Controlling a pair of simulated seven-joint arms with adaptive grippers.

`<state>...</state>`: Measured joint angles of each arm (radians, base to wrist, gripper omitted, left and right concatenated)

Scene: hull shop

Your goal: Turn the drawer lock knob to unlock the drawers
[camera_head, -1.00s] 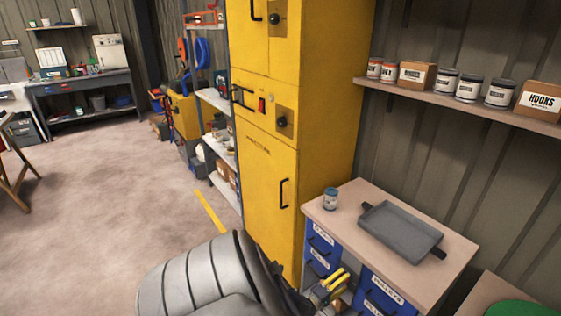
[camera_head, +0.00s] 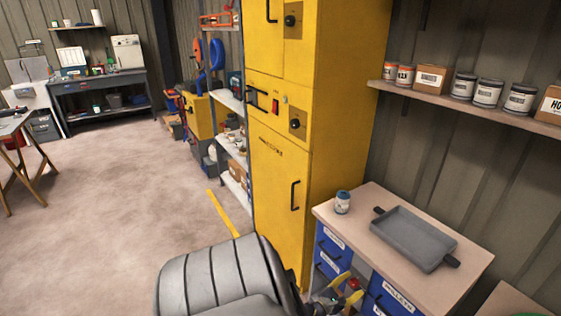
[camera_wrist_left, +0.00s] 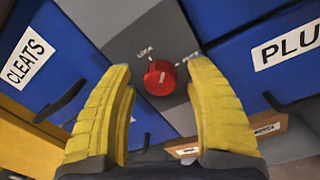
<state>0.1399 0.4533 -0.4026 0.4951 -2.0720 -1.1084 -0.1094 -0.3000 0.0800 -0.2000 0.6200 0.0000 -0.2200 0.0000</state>
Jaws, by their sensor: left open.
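The red lock knob (camera_wrist_left: 160,77) sits on a grey panel (camera_wrist_left: 140,38) between blue drawers. The panel reads "LOCK" at the knob's upper left; a second label at its upper right is partly hidden by a finger. My left gripper (camera_wrist_left: 165,88) is open, with one yellow finger on each side of the knob in the wrist view. I cannot tell whether either finger touches it. In the head view, my left gripper (camera_head: 346,297) is at the front of the drawer cabinet, low and partly cut off. My right gripper is not in view.
The drawer cabinet's top (camera_head: 350,215) holds a grey tray (camera_head: 412,238) and a small can (camera_head: 342,202). A tall yellow cabinet (camera_head: 280,200) stands to its left. The floor (camera_head: 110,220) at left is open.

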